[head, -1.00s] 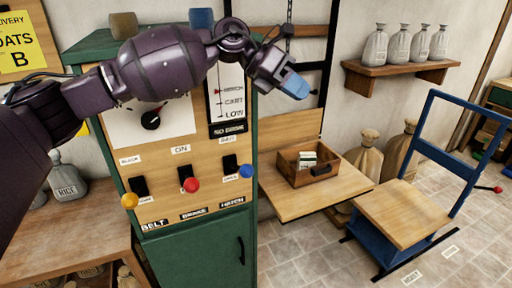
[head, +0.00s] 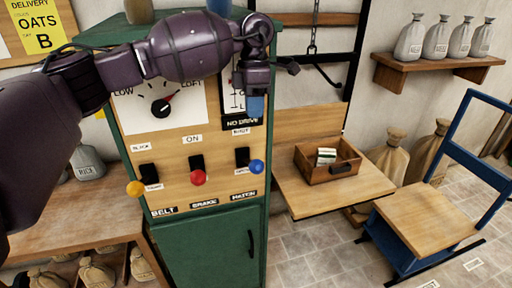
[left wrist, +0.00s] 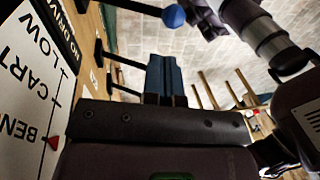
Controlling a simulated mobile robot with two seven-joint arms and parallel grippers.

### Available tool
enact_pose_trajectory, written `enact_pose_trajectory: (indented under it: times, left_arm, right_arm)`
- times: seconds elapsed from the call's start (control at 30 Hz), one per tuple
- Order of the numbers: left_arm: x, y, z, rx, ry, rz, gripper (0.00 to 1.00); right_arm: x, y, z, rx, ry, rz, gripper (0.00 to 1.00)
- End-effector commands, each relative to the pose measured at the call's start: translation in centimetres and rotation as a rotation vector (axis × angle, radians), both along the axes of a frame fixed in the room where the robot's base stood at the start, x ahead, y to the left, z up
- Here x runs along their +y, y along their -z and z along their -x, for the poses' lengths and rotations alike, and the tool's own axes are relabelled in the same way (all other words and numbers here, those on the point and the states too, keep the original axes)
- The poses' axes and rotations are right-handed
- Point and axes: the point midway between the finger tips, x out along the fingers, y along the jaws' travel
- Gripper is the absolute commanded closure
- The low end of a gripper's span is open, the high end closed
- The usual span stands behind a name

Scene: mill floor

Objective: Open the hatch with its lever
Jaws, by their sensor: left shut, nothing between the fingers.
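The hatch lever has a blue knob (head: 257,167) sticking out from the lower right of a control panel (head: 180,150), above a label reading HATCH. The same blue knob shows at the top of the left wrist view (left wrist: 173,16). My left gripper (head: 256,104) points down in front of the panel's right side, above the blue knob. Its blue fingers (left wrist: 164,78) are shut with nothing between them, apart from the knob. The hatch itself cannot be made out. My right gripper is not in view.
A yellow knob (head: 134,188) marks the belt lever and a red knob (head: 198,177) the brake lever, both left of the hatch lever. A wooden shelf with an open box (head: 310,175) stands right of the green cabinet (head: 215,250). A blue-framed cart (head: 410,215) stands farther right.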

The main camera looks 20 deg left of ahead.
Motion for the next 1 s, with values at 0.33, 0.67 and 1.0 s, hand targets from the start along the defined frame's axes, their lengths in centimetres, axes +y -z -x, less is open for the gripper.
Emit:
enact_pose_trajectory:
  times: [0.33, 0.67, 1.0]
  left_arm:
    - [-0.1, 0.6, 0.1, 0.001, 0.0, 0.003, 1.0]
    - [-0.4, 5.3, 1.1, 0.002, 0.0, 0.002, 1.0]
    - [-0.8, 9.3, 1.8, 0.0, 0.0, 0.004, 1.0]
  right_arm:
    - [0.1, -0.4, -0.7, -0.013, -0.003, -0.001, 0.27]
    - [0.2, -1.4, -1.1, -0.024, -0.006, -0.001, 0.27]
    - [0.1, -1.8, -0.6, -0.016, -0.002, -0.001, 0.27]
